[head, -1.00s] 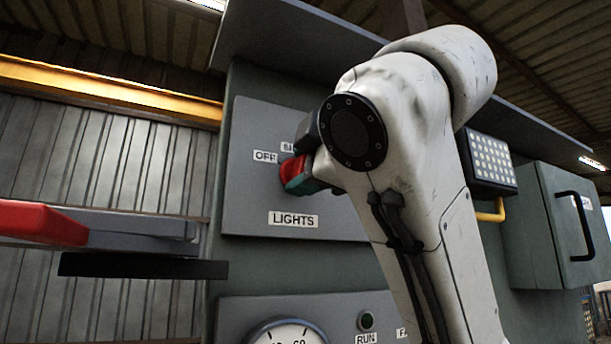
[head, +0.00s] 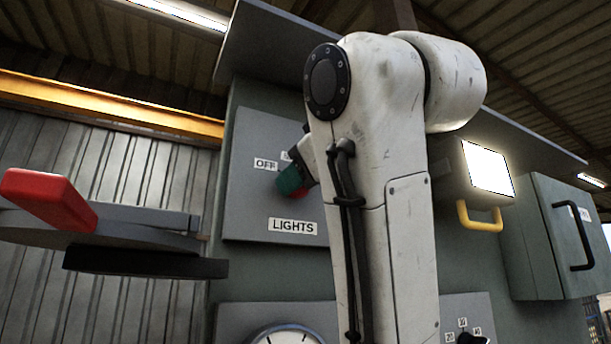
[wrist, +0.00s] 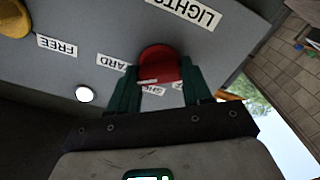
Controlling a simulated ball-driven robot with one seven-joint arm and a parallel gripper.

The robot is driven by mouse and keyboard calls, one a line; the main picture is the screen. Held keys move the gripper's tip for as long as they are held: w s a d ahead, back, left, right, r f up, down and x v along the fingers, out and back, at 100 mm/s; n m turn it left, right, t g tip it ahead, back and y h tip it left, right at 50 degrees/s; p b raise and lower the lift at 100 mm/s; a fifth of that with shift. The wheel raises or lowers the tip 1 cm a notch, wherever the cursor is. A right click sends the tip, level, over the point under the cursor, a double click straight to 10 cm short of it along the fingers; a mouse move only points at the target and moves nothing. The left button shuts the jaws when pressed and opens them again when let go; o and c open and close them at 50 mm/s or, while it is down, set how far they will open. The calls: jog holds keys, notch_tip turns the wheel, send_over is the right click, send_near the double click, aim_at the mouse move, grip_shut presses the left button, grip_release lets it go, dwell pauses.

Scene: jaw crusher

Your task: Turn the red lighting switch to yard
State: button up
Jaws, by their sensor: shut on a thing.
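The red lighting switch (wrist: 158,62) is a rounded knob on the grey lights panel (head: 255,205). In the wrist view, upside down, it sits between the two green fingers of my gripper (wrist: 159,76), which is shut on it. The YARD label (wrist: 112,62), partly covered, is left of the knob. Another partly hidden label (wrist: 152,90) is below it. In the head view my gripper (head: 290,181) is at the switch, mostly behind my arm; the OFF label (head: 265,164) is up and left of it. The knob's pointer direction is unclear.
A floodlight (head: 487,167) glows bright white right of my arm. A small white lamp (wrist: 85,94) is lit below the YARD label. A yellow knob (wrist: 14,20) is near the FREE label (wrist: 57,45). A red block (head: 50,198) juts in at left; a grey box (head: 545,235) is at right.

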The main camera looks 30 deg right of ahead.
jog(key=shift+f+m, duration=0.2)
jog(key=shift+m, duration=0.1)
dwell(0.4)
jog(key=o, duration=1.1)
jog(key=shift+r, duration=0.15)
jog(key=shift+c, duration=0.2)
jog(key=s+b, duration=0.9)
jog(key=s, duration=0.1)
jog(key=shift+s, duration=0.4)
